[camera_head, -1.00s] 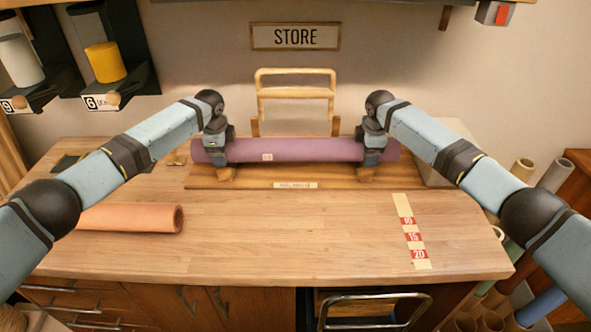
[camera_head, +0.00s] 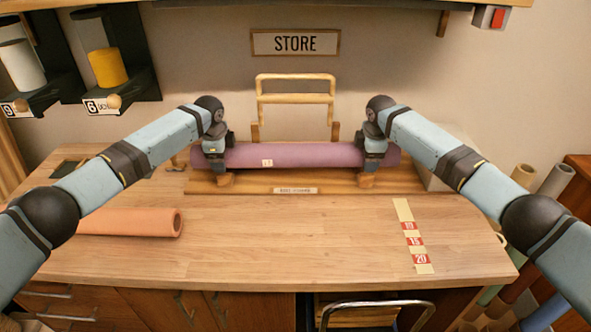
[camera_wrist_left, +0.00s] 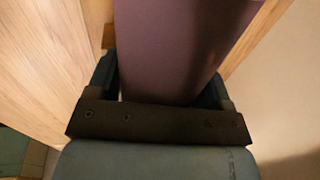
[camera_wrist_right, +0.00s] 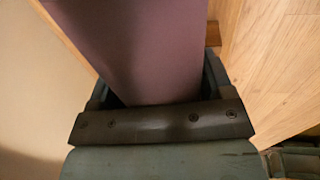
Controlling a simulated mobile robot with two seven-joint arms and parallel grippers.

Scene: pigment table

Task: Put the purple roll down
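The purple roll (camera_head: 290,155) lies level, left to right, at the back of the table, over a wooden rack board (camera_head: 255,184) with small wooden supports under its ends. It bears a small pale tag. My left gripper (camera_head: 215,158) is around its left part and my right gripper (camera_head: 375,158) around its right part. In the left wrist view the roll (camera_wrist_left: 170,45) fills the space between the fingers. In the right wrist view the roll (camera_wrist_right: 140,50) also sits between both fingers. Whether the roll touches the supports is hidden by the grippers.
An orange roll (camera_head: 130,222) lies on the table's left. A numbered tape strip (camera_head: 412,238) is at the right. A wooden frame (camera_head: 295,98) stands behind the roll under a STORE sign (camera_head: 295,41). The table's middle front is clear.

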